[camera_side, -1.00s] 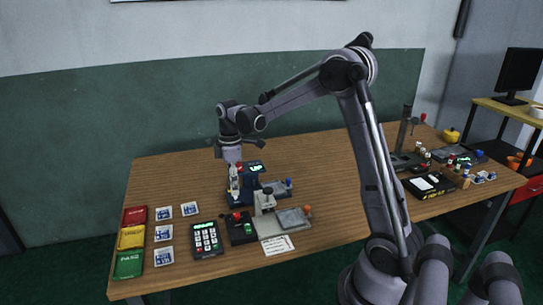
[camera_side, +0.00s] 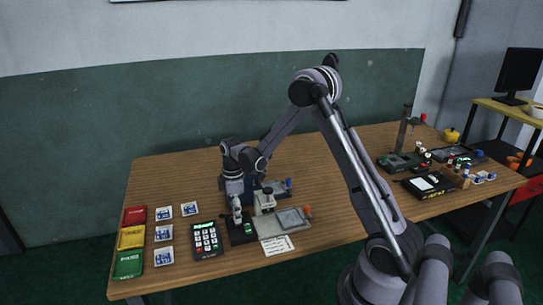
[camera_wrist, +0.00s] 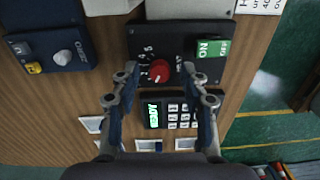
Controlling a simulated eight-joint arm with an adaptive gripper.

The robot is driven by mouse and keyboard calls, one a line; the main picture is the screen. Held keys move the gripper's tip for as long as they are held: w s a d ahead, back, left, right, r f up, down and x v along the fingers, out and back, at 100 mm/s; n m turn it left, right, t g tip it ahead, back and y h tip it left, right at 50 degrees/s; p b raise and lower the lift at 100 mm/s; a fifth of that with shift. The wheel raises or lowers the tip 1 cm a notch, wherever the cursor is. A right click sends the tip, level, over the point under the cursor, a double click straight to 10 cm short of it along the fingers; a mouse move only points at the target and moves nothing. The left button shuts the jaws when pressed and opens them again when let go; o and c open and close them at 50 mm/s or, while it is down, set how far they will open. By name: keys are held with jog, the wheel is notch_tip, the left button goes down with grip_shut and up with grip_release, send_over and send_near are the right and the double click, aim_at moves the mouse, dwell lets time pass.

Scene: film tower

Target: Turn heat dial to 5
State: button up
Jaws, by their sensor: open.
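The red heat dial (camera_wrist: 159,71) sits on a black panel (camera_wrist: 187,76) in the wrist view, with white numbers up to 5 around its left side. A pale mark on the dial points toward the lower left; I cannot tell exactly which number it meets. My gripper (camera_wrist: 163,87) is open and empty, its two fingers spread to the left and right of the dial and apart from it. In the side view my gripper (camera_side: 237,207) is low over the black panel (camera_side: 242,234) and hides the dial.
A green ON/OFF switch (camera_wrist: 212,48) is right of the dial. A keypad (camera_wrist: 168,110) with a lit display lies below it. A blue box (camera_wrist: 50,50) with a grey knob and yellow button is at the left. Colored packets (camera_side: 131,238) and white-blue cards (camera_side: 163,232) lie farther left.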

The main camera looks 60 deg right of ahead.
grip_shut()
jog(key=shift+m, duration=0.3)
jog(key=m, duration=2.2)
jog(key=shift+m+t, duration=0.3)
jog(key=shift+m, duration=0.1)
